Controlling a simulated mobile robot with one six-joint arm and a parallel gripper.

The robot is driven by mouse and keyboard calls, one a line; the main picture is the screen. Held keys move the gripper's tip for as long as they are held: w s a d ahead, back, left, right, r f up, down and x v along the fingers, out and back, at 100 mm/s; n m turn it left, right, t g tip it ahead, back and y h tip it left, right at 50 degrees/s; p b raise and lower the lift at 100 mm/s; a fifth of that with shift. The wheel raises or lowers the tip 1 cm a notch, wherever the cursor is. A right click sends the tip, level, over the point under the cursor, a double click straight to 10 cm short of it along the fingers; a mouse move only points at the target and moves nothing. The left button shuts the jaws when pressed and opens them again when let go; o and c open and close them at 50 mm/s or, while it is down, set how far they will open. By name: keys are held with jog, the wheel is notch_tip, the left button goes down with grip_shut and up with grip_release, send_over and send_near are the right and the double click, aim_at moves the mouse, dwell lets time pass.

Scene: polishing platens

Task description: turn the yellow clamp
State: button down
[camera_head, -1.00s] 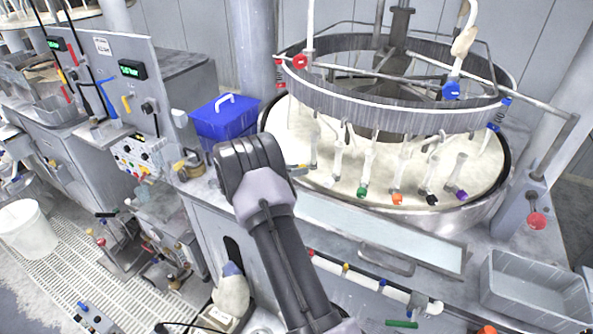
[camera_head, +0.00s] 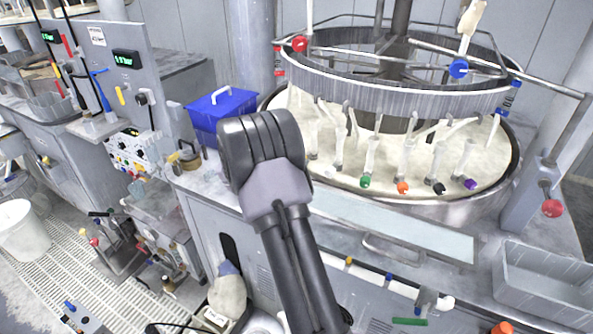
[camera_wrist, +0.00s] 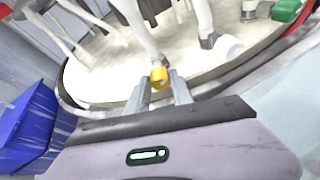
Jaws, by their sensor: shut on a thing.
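The yellow clamp (camera_wrist: 160,77) is a small rounded piece at the lower end of a white upright arm, low over the cream platen (camera_wrist: 110,85). In the wrist view the two grey fingers of my gripper (camera_wrist: 161,88) stand on either side of it and are shut on it. In the head view my own arm hides the fingers and the yellow clamp.
Green (camera_head: 365,181), orange (camera_head: 403,188), black (camera_head: 438,187) and purple (camera_head: 470,183) clamps stand along the platen to the right. A blue box (camera_head: 200,116) is at left. A grey ring (camera_head: 400,95) hangs above. A grey tray (camera_head: 545,275) is at lower right.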

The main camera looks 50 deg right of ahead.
jog(key=b, duration=0.2)
jog(key=m+t+b, duration=0.1)
jog(key=b, duration=0.1)
jog(key=shift+s+f+m, duration=0.15)
jog(key=shift+f+m, duration=0.05)
jog(key=shift+m, duration=0.1)
jog(key=shift+r+b, duration=0.1)
jog(key=shift+b, duration=0.45)
jog(key=c, duration=1.1)
grip_release()
jog(key=p+v, duration=0.3)
jog(key=v, duration=1.4)
jog(key=shift+s+a, duration=0.15)
jog(key=shift+a, duration=0.1)
